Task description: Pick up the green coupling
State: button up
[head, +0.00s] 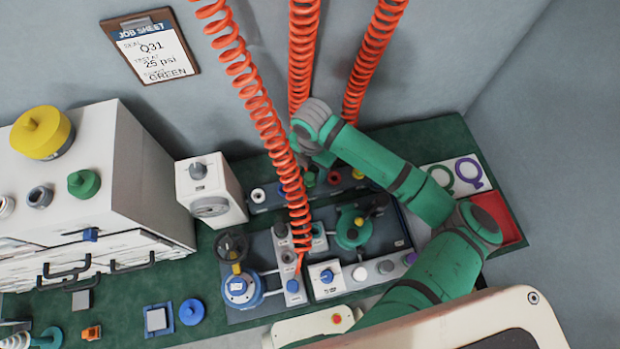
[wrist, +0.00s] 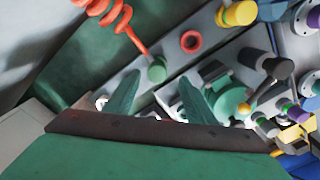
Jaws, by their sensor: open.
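The green coupling (wrist: 157,69) sits at the end of an orange coiled hose (wrist: 141,44), on a grey rail in the wrist view. In the head view, a small green piece on the back rail (head: 309,179) appears to be the same coupling, partly hidden by a hose and my arm. My gripper (wrist: 158,98) is open, with its two green fingers apart and nothing between them. The coupling shows beyond the fingertips, roughly centred between them. In the head view my fingers are mostly hidden behind my wrist.
A red ring port (wrist: 191,41) and a yellow fitting (wrist: 237,14) stand along the same rail. Orange hoses (head: 366,65) hang close to my wrist. A green valve (head: 352,228) stands in front of the rail. A white box with a knob (head: 210,190) stands left.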

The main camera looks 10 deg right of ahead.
aim_at(310, 176)
jog(key=shift+w+a+f, duration=0.1)
jog(key=shift+a+f, duration=0.05)
jog(key=shift+f, duration=1.2)
jog(key=shift+w+a+f, duration=0.1)
jog(key=shift+f, duration=1.25)
jog(key=c, duration=1.2)
